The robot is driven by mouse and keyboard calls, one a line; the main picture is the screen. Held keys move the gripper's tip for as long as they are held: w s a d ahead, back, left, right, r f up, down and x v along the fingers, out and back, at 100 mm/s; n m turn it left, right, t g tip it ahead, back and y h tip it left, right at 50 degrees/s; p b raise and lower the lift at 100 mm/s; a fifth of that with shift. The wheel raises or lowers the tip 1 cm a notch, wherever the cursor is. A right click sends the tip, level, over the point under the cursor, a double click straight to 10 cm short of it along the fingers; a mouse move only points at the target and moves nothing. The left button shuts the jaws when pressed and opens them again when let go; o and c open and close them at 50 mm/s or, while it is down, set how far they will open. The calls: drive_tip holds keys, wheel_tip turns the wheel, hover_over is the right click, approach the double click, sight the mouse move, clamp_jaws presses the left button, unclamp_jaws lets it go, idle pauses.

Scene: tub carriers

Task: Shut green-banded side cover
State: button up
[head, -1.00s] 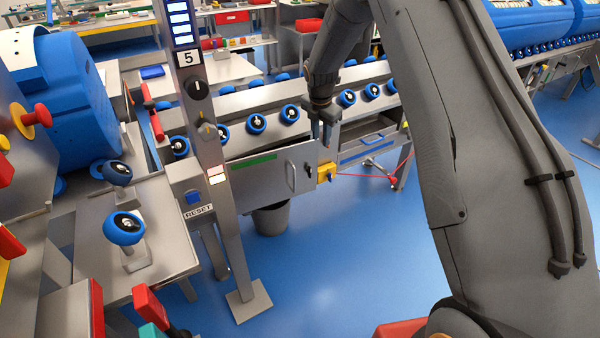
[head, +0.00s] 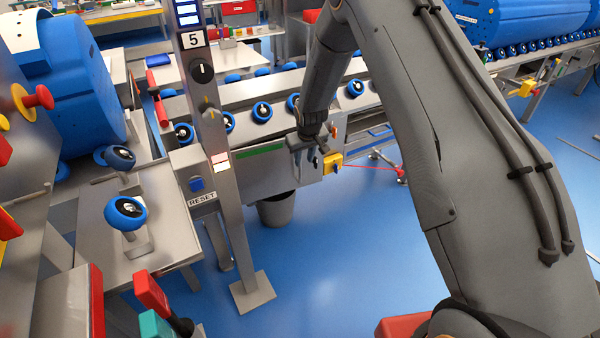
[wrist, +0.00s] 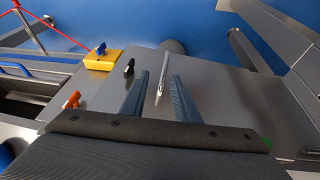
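The side cover (head: 255,172) is a grey metal panel with a green band (head: 260,151) along its top, on the side of the conveyor. In the wrist view the cover (wrist: 220,95) fills the middle, with a bit of green at the right. Its pale bar handle (wrist: 163,82) stands between the fingers of my gripper (wrist: 161,75). The fingers are apart, one on each side of the handle, with gaps showing. In the head view my gripper (head: 298,165) is at the cover's right part and hides the handle.
A yellow box (head: 332,163) with a red cable sits right of the cover; it also shows in the wrist view (wrist: 103,59), near a black latch (wrist: 129,68) and an orange knob (wrist: 72,100). A post with a RESET label (head: 202,198) stands left. A grey bin (head: 276,210) is below.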

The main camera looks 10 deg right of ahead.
sight(300, 169)
drive_tip(key=shift+w+a+f+m, duration=0.2)
drive_tip(key=shift+w+f+m, duration=0.25)
drive_tip(key=shift+f, duration=0.95)
drive_tip(key=shift+w+a+f+m, duration=0.15)
drive_tip(key=shift+w+f+m, duration=0.3)
drive_tip(key=shift+f, duration=0.95)
drive_tip(key=shift+w+a+f+m, duration=0.2)
drive_tip(key=shift+w+f+m, duration=0.25)
drive_tip(key=shift+f, duration=0.95)
clamp_jaws()
